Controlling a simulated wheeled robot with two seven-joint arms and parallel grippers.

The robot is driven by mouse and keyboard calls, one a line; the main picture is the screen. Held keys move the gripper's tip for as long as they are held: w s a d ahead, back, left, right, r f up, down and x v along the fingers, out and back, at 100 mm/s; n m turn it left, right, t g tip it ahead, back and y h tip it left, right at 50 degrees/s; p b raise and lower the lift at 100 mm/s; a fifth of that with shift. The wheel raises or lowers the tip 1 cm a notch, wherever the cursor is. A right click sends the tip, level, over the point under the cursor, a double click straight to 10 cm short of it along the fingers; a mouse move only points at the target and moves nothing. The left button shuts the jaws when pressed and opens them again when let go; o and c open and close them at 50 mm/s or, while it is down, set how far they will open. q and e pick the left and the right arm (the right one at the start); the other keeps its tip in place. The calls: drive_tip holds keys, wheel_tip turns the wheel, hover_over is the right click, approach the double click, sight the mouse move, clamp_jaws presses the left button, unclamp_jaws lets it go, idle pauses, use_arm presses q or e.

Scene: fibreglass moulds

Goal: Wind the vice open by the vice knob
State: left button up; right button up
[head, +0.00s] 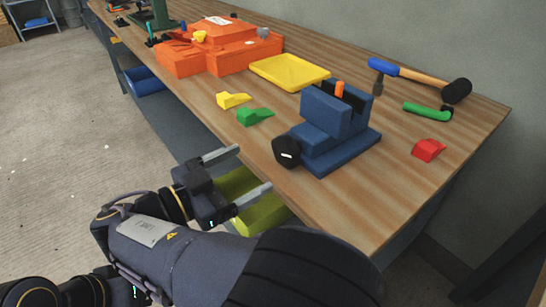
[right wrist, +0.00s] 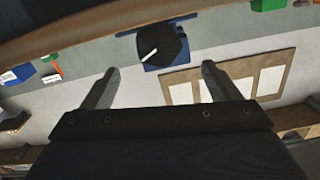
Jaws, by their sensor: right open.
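The blue vice (head: 333,135) stands on the wooden bench near its front edge. Its black vice knob (head: 286,151) faces the bench's front and has a short white mark. An orange piece (head: 339,89) shows at the vice's jaws. My right gripper (head: 255,170) is open and empty, in front of the bench edge, to the left of the knob and apart from it. In the right wrist view the knob (right wrist: 162,47) shows beyond the two spread fingertips, between them, with part of the blue vice (right wrist: 126,33) behind it. My left gripper is not in view.
On the bench lie a yellow tray (head: 289,72), yellow wedge (head: 233,100), green wedge (head: 255,116) and red wedge (head: 429,150). An orange mould (head: 218,47) sits farther back.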

sight(281, 152)
drive_tip(key=p+x, duration=0.2)
drive_tip(key=x, duration=0.4)
drive_tip(key=shift+d+r, duration=0.2)
drive_tip(key=shift+d, duration=0.1)
drive_tip(key=shift+w+d, duration=0.4)
drive_tip(key=shift+d, duration=0.05)
drive_tip(key=shift+f, duration=0.1)
drive_tip(key=c, duration=1)
